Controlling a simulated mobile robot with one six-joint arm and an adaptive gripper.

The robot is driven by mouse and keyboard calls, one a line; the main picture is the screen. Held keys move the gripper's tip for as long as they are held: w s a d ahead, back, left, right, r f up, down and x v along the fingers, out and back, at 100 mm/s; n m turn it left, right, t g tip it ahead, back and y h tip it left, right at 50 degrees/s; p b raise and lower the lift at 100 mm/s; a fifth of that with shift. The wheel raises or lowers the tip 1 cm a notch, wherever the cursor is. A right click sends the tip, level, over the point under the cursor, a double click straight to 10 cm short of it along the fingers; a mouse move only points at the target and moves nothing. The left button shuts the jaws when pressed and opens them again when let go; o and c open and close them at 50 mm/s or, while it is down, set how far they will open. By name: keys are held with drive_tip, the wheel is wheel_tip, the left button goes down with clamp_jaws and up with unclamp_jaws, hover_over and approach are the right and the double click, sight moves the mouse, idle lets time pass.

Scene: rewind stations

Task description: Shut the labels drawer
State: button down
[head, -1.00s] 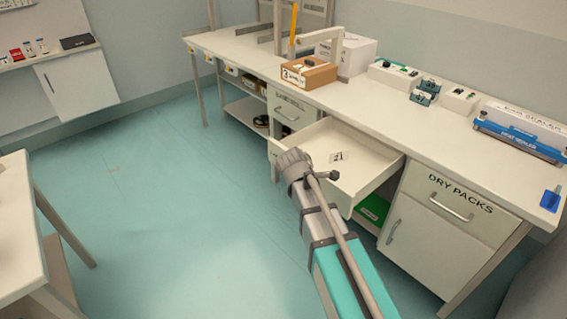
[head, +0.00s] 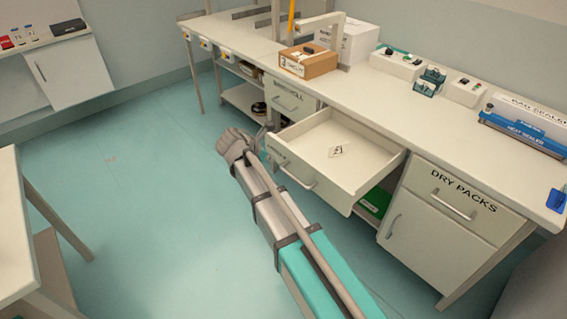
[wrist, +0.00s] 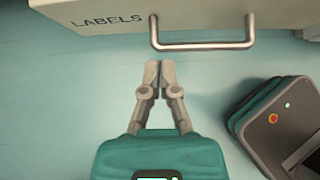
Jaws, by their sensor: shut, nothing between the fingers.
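The labels drawer (head: 345,135) is pulled well out of the bench in the head view, with a small printed card (head: 338,151) lying inside. Its front (wrist: 215,14), lettered LABELS, crosses the top of the wrist view. The drawer's metal bar handle (wrist: 203,46) shows there, and also in the head view (head: 296,178). My gripper (wrist: 160,64) has its fingers together and empty, just below the handle in the wrist view. A small gap shows between the fingertips and the bar. In the head view my arm reaches left of the drawer front; the fingers are not clear there.
A closed drawer (head: 292,102) sits left of the open one, and the closed dry packs drawer (head: 458,200) is at right. A green box (head: 375,203) shows below the open drawer. Another table (head: 15,235) stands at left. The floor between is clear.

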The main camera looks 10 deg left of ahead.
sight(290, 164)
drive_tip(key=shift+f, duration=0.1)
drive_tip(key=b+x, duration=0.6)
drive_tip(key=x, duration=0.1)
drive_tip(key=shift+w+d+f, duration=0.15)
drive_tip(key=shift+w+f, duration=0.05)
drive_tip(key=shift+f, duration=0.1)
drive_tip(key=shift+b+x, duration=0.55)
drive_tip(key=shift+x, duration=0.4)
drive_tip(key=shift+w, duration=0.25)
